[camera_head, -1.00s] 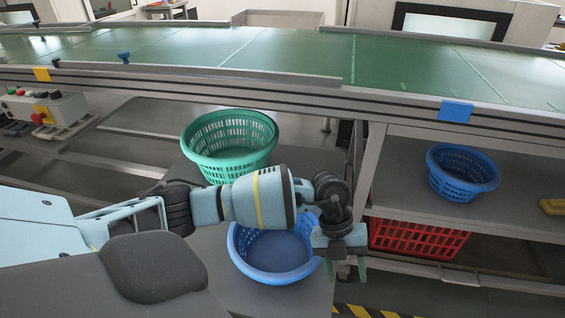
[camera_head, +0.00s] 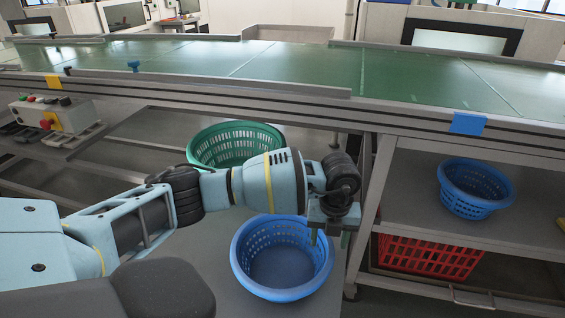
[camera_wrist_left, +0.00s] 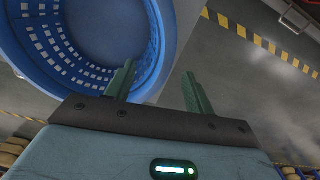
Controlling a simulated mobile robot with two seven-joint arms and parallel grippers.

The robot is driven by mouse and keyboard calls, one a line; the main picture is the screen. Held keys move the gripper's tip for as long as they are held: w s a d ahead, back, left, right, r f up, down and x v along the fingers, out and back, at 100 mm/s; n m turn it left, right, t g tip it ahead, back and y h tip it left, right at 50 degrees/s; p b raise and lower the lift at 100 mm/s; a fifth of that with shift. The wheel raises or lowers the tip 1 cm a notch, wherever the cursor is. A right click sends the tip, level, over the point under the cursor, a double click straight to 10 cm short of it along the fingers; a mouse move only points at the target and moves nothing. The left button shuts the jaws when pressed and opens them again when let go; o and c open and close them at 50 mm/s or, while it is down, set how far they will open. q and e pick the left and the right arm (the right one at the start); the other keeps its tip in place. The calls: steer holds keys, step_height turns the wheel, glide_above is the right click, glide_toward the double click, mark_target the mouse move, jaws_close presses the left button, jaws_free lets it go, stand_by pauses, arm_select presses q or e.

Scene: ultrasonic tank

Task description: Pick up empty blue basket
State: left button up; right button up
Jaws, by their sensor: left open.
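An empty blue basket (camera_head: 282,268) stands on a grey surface below the conveyor, in front of a green basket (camera_head: 236,146). It also shows in the left wrist view (camera_wrist_left: 60,70), filling the upper left. My left gripper (camera_head: 328,238) is open at the basket's right rim. In the left wrist view its two green fingers (camera_wrist_left: 158,88) are apart; the left finger overlaps the basket's rim in the picture and the right finger is outside it. I cannot tell whether either finger touches the rim. My right gripper is not in view.
Another blue basket (camera_head: 474,189) sits on the shelf at right, above a red crate (camera_head: 428,256). The green conveyor (camera_head: 290,68) runs across the back. A control box (camera_head: 50,114) with buttons stands at left. Yellow-black floor tape (camera_wrist_left: 262,42) shows in the left wrist view.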

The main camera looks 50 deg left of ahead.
mark_target(329, 251)
arm_select(q)
steer(key=shift+d+f+b, duration=0.2)
steer(key=shift+f+b, duration=0.2)
steer(key=shift+f, duration=2.2)
steer(key=shift+c, duration=0.4)
jaws_close()
